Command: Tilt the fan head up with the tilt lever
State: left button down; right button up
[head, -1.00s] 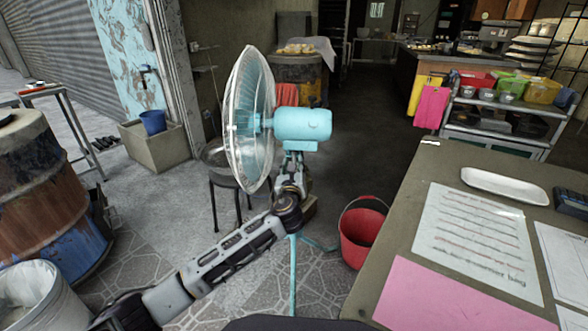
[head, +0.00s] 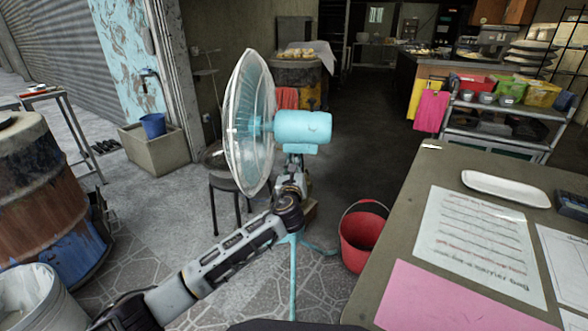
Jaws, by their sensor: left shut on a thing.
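The light-blue fan stands on the floor in the middle of the head view. Its round wire cage faces left and its motor housing, the back of the fan head (head: 303,127), looks about level. A thin blue stand with spread feet shows below. My left arm reaches up from the lower left to just under the motor housing. My left gripper (head: 293,164) is shut there, at the fan's neck, on what seems to be the tilt lever. The lever itself is hidden by the gripper and housing. My right gripper is out of view.
A red bucket (head: 362,242) stands right of the fan's foot. A table (head: 401,233) with papers and a white tray (head: 505,188) fills the right front. A stool (head: 228,186) is behind the fan. A rusty barrel (head: 45,200) stands at the left.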

pick_arm(q)
jog(key=shift+w+a+f, duration=0.1)
jog(key=shift+f, duration=0.1)
jog(key=shift+w+f+t, duration=0.1)
jog(key=shift+f+t, duration=0.15)
jog(key=shift+t, duration=0.25)
jog(key=shift+w+f+t+b, duration=0.3)
jog(key=shift+f+t+b, duration=0.2)
jog(key=shift+f+t, duration=0.3)
dwell(0.3)
jog(key=c, duration=1.5)
grip_release()
jog(key=shift+s, duration=0.1)
jog(key=shift+v, duration=5.95)
jog(key=shift+f, duration=0.1)
